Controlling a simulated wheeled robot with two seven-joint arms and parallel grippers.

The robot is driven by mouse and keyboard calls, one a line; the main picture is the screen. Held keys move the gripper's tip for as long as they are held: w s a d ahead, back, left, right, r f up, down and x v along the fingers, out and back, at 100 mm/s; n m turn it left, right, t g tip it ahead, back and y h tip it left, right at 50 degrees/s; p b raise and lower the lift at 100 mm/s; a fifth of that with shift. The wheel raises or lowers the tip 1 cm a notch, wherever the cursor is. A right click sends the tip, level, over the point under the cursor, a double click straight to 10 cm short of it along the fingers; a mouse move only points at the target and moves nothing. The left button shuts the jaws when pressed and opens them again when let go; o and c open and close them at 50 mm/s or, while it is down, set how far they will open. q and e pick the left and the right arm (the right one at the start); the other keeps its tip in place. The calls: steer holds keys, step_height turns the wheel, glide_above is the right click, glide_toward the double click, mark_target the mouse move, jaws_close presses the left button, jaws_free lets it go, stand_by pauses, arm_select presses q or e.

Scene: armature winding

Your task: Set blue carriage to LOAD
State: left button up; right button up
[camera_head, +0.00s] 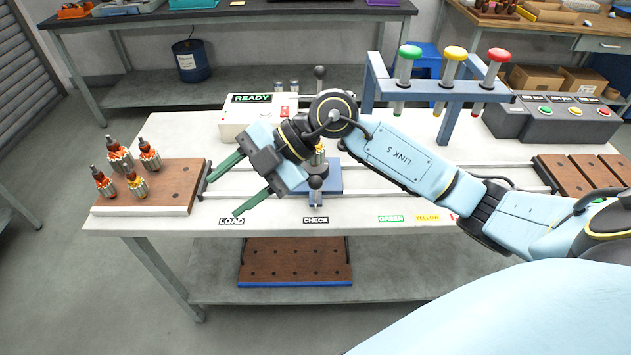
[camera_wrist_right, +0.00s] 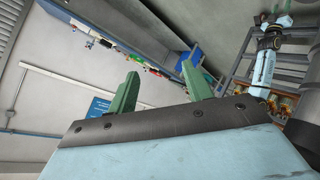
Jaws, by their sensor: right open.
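The blue carriage (camera_head: 333,178) sits on the rails at the middle of the bench, above the CHECK label (camera_head: 316,220). A dark round knob stands at its front, and my right arm hides part of its back and what it carries. The LOAD label (camera_head: 231,221) is to the left on the bench's front edge. My right gripper (camera_head: 222,197) is open and empty, with green fingers pointing left over the LOAD end of the rails, left of the carriage and apart from it. Its fingers also show in the right wrist view (camera_wrist_right: 158,90). My left gripper is not in view.
A brown board (camera_head: 178,185) with several armatures stands at the left. A READY box (camera_head: 240,113) is behind my gripper. A blue frame (camera_head: 440,91) with green, yellow and red knobs and a dark button box (camera_head: 550,118) stand at the right.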

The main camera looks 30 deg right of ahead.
steer(key=w+d+f+m+h, duration=0.2)
steer(key=d+h, duration=0.4)
steer(key=d, duration=0.3)
steer(key=m+h, duration=0.4)
steer(key=h, duration=0.1)
glide_toward(317, 178)
steer(key=b+x, duration=0.1)
steer(key=x, duration=1)
steer(key=shift+a+f+b, duration=0.1)
steer(key=shift+f+b, duration=0.2)
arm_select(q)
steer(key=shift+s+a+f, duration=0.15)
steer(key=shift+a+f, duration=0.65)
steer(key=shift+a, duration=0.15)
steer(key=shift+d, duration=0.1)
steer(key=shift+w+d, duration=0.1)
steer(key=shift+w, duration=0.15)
arm_select(e)
jaws_close()
